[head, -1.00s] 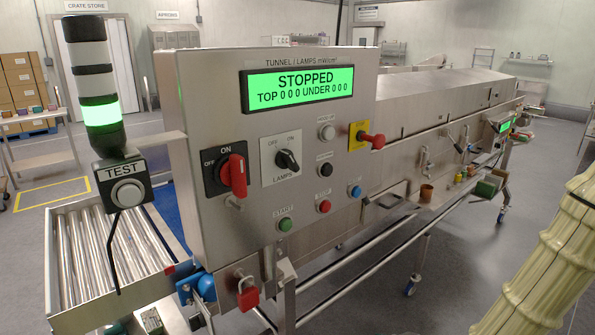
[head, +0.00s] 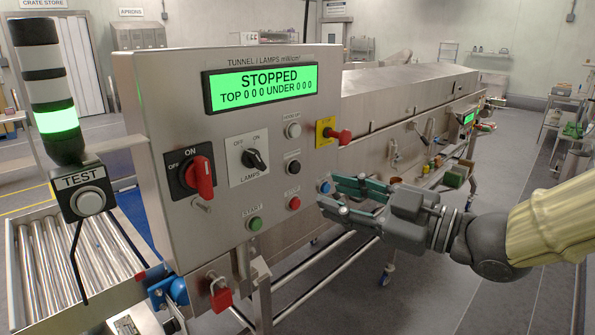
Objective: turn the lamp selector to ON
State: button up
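The lamp selector (head: 254,159) is a black knob on a white plate (head: 236,168) marked OFF, ON and LAMPS, in the middle of the control panel (head: 150,100). Its knob slants to the upper left, toward the OFF side. My gripper (head: 328,191) is at the panel's lower right edge, to the right of and below the selector, its fingers pointing left. The green-tipped fingers are spread apart with nothing between them. It appears clear of the selector; its exact distance from the panel is hard to tell.
A red rotary switch (head: 200,177) sits left of the selector. Several push buttons lie right and below, including a black one (head: 293,167) and a red STOP (head: 294,203). A red knob on a yellow plate (head: 325,131) juts from the right edge. The display (head: 260,88) reads STOPPED.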

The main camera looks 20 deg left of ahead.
aim_at(251, 158)
jog(key=z, duration=1.3)
jog(key=k, duration=1.15)
jog(key=u, duration=0.95)
jog(key=i, duration=1)
jog(key=u, duration=0.05)
